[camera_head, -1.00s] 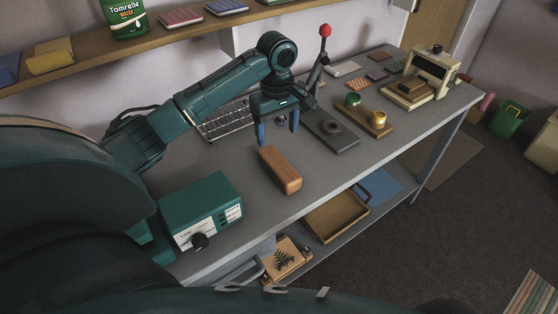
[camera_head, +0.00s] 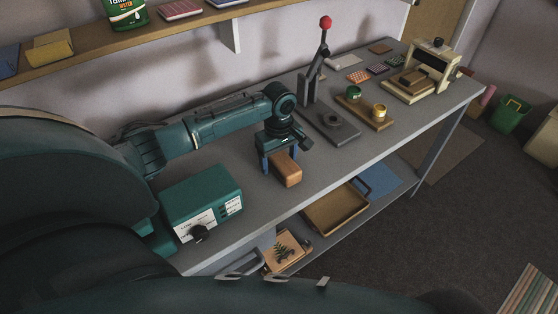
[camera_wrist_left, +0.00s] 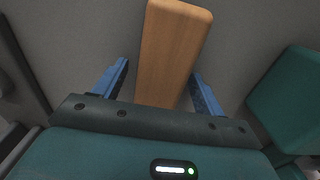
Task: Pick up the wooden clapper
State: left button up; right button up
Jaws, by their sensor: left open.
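The wooden clapper (camera_head: 288,172) is a brown oblong block lying on the grey bench, close to the bench's front edge. My left gripper (camera_head: 279,166) is low over the clapper's rear end. In the left wrist view the clapper (camera_wrist_left: 172,52) runs between the two blue fingers of the left gripper (camera_wrist_left: 158,88), with a gap on each side. The gripper is open and not closed on the clapper. The clapper's near end is hidden under the gripper body in the wrist view. My right gripper is not in view.
A teal box with a dial (camera_head: 203,204) stands left of the clapper. A lever press with a red knob (camera_head: 322,112) stands behind and to the right. A wooden board with small pots (camera_head: 366,116) is farther right. Bench surface around the clapper is clear.

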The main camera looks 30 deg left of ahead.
pick_arm(q)
jog(key=c, duration=1.2)
jog(key=shift+c, duration=0.2)
jog(key=shift+r, duration=0.15)
